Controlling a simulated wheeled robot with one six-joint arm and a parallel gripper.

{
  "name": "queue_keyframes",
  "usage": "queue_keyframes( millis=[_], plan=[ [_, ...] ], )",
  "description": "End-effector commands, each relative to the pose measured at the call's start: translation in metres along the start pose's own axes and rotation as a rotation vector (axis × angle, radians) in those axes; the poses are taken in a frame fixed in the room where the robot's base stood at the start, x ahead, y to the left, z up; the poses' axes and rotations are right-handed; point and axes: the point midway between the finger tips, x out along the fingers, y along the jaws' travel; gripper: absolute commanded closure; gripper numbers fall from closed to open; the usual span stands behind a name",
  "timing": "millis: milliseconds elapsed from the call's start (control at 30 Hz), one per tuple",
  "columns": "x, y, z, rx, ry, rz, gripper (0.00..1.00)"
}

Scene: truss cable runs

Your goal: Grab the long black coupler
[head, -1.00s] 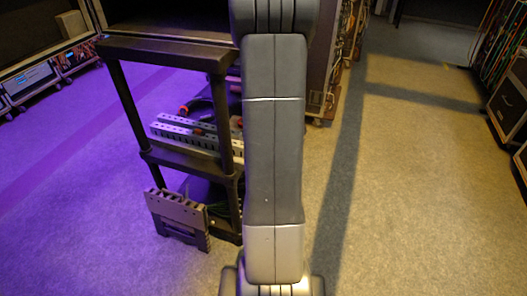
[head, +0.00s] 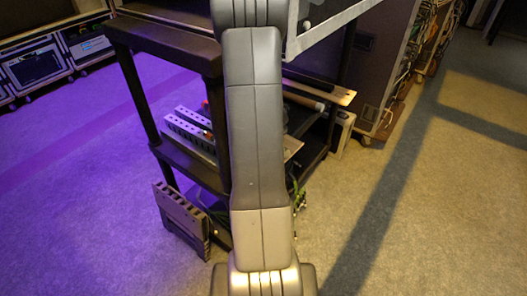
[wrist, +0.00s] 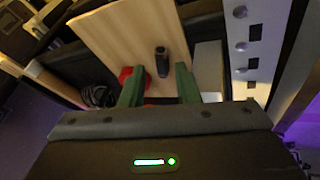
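A short dark cylinder that looks like the black coupler (wrist: 162,62) stands out against a pale wooden board (wrist: 118,35) in the wrist view. My gripper (wrist: 160,78) is open, with its two green fingers spread apart. The coupler appears between and just beyond the fingertips, with visible gaps on both sides. I cannot tell how far below the fingers it is. In the head view my own arm covers the middle, and neither gripper nor coupler can be made out.
A black shelf rack (head: 165,42) holds grey perforated bars (head: 190,132). The wrist view shows a perforated bar (wrist: 240,55) at right, red parts (wrist: 125,77) near the left finger and coiled black cable (wrist: 98,95). A grey slotted panel (head: 180,215) leans low at the rack. Floor is clear at right.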

Motion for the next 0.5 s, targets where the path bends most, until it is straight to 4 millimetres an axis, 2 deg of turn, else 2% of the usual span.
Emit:
queue_keyframes(
  millis=[167,400,500],
  plan=[
    [0.014,-0.002,0.001,0.0,0.0,0.0,0.71],
    [0.048,-0.003,0.002,0.0,-0.001,0.0,0.71],
    [0.053,-0.003,0.001,0.001,-0.001,0.0,0.71]
  ],
)
